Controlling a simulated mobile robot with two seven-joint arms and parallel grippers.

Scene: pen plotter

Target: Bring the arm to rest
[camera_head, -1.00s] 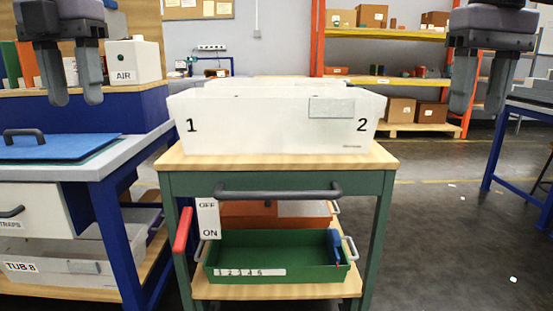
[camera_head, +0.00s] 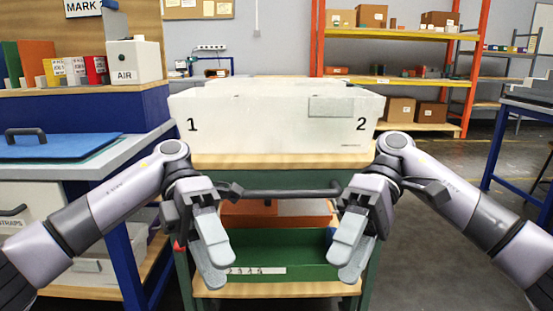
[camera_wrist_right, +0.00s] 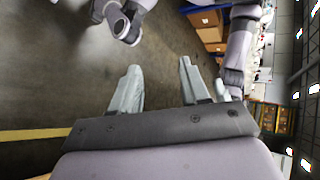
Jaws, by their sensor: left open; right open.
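My left gripper (camera_head: 211,248) hangs in front of the cart on its left side, open and empty, fingers pointing down. My right gripper (camera_head: 352,246) hangs in front of the cart on its right side, open and empty. In the right wrist view, the two fingers of my right gripper (camera_wrist_right: 158,88) stand apart with only floor between them. Both arms are bent inward, roughly mirror images of each other. In the head view both grippers overlap the cart's lower shelf, and I cannot tell their exact distance from it.
A wooden-topped green cart (camera_head: 290,161) carries a white bin (camera_head: 275,125) marked 1 and 2. Its dark handle (camera_head: 285,192) runs between my grippers. A green tray (camera_head: 285,248) sits below. A blue-legged bench (camera_head: 90,166) stands left; open floor (camera_head: 440,175) lies right.

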